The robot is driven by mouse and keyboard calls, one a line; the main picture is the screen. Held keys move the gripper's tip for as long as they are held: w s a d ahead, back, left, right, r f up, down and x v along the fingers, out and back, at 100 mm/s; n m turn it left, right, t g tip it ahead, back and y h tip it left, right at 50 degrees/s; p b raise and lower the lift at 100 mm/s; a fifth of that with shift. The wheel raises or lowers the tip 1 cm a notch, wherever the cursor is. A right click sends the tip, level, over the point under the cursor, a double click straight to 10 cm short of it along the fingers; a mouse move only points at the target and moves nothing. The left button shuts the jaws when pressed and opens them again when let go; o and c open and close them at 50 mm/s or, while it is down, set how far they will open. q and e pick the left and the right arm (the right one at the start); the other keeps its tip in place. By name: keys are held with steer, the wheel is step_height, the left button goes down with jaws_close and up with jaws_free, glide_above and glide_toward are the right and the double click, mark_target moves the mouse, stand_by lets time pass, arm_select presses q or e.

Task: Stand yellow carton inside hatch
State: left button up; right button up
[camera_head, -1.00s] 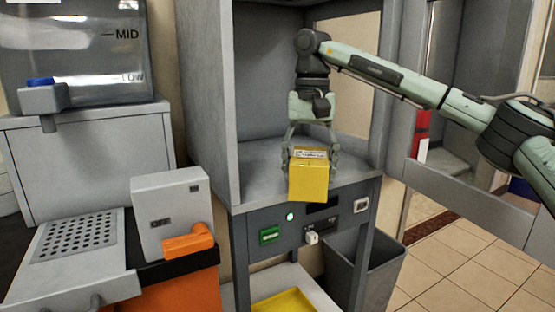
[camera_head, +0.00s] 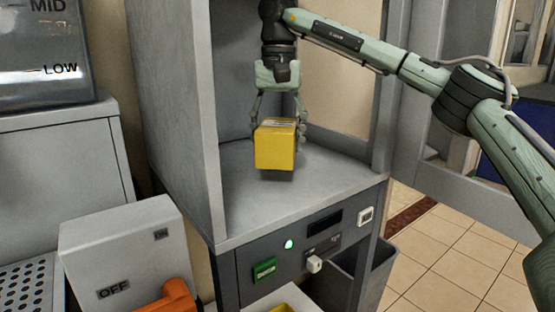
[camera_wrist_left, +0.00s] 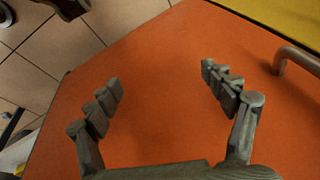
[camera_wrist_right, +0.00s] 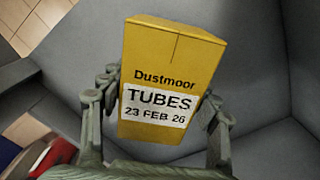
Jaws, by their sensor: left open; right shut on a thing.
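The yellow carton (camera_head: 275,147) is between the fingers of my right gripper (camera_head: 279,122), which is shut on it. In the right wrist view the carton (camera_wrist_right: 170,62) carries a label reading "Dustmoor TUBES 23 FEB 26", and the right gripper's fingers (camera_wrist_right: 158,105) press its two sides. The carton is inside the open grey hatch (camera_head: 330,182), over its floor; I cannot tell for sure whether its base touches. My left gripper (camera_wrist_left: 160,88) is open and empty in the left wrist view, facing an orange surface (camera_wrist_left: 165,60). It does not show in the head view.
The hatch's left wall (camera_head: 175,110) and right post (camera_head: 388,85) flank the carton. Below the floor are a green light (camera_head: 288,244) and a green switch (camera_head: 264,269). An OFF/ON box (camera_head: 125,250) with an orange handle stands left. A grey bin (camera_head: 335,275) stands below right.

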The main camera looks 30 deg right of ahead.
mark_target(278, 124)
arm_select(q)
steer(key=shift+r, duration=0.25)
arm_select(e)
steer(key=shift+f, duration=1.85)
steer(key=shift+f, duration=0.2)
steer(key=o, duration=1.3)
arm_select(q)
steer(key=shift+w, duration=0.1)
arm_select(e)
steer(key=shift+r, duration=0.1)
step_height(278, 124, up, 7)
steer(key=shift+r+p, duration=0.2)
steer(key=shift+p, duration=0.1)
step_height(278, 124, up, 4)
steer(key=shift+p, duration=0.7)
arm_select(q)
steer(key=shift+d+f, duration=0.1)
steer(key=shift+f, duration=2.5)
arm_select(e)
steer(key=shift+r, duration=0.4)
